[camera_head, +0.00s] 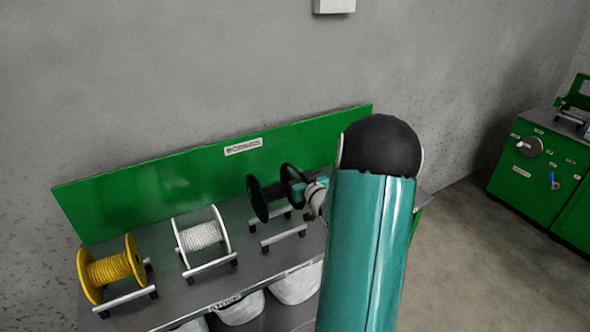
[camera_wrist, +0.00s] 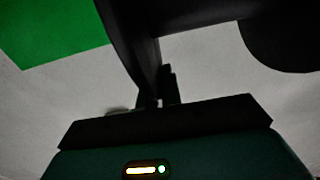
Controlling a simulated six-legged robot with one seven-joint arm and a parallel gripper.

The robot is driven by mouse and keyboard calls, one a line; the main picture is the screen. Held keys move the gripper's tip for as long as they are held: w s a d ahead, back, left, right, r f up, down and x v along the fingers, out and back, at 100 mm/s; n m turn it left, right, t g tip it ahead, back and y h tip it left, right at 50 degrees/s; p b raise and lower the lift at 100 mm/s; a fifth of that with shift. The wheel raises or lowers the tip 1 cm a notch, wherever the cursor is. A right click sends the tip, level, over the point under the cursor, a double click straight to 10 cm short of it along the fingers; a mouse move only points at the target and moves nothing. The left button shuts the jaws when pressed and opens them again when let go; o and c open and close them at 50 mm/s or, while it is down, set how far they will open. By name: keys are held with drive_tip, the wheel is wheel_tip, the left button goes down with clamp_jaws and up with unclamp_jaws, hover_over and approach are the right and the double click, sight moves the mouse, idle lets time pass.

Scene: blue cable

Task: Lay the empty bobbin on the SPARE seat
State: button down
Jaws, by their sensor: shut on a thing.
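The empty black bobbin (camera_head: 258,198) is above the bench in the head view, with its axle roughly level and two round flanges. My gripper (camera_head: 297,190) is shut on it from the right, partly hidden by my arm. In the wrist view the fingers (camera_wrist: 157,98) close on the dark bobbin (camera_wrist: 190,12), whose flange edge shows at upper right. A seat of two metal rails with black feet (camera_head: 284,238) is below the bobbin. I cannot tell whether the bobbin touches the rails. No seat label is readable as SPARE.
A yellow bobbin (camera_head: 110,268) and a white bobbin (camera_head: 201,235) sit on rails to the left on the grey bench (camera_head: 180,300). A green backboard (camera_head: 170,185) stands behind. White bins (camera_head: 297,285) hang below the front edge. Green cabinets (camera_head: 538,180) stand far right.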

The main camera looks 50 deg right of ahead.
drive_tip(key=shift+f, duration=3.4)
drive_tip(key=c, duration=1.5)
unclamp_jaws()
drive_tip(key=shift+f, duration=0.1)
drive_tip(key=v, duration=1.4)
drive_tip(key=shift+w, duration=0.15)
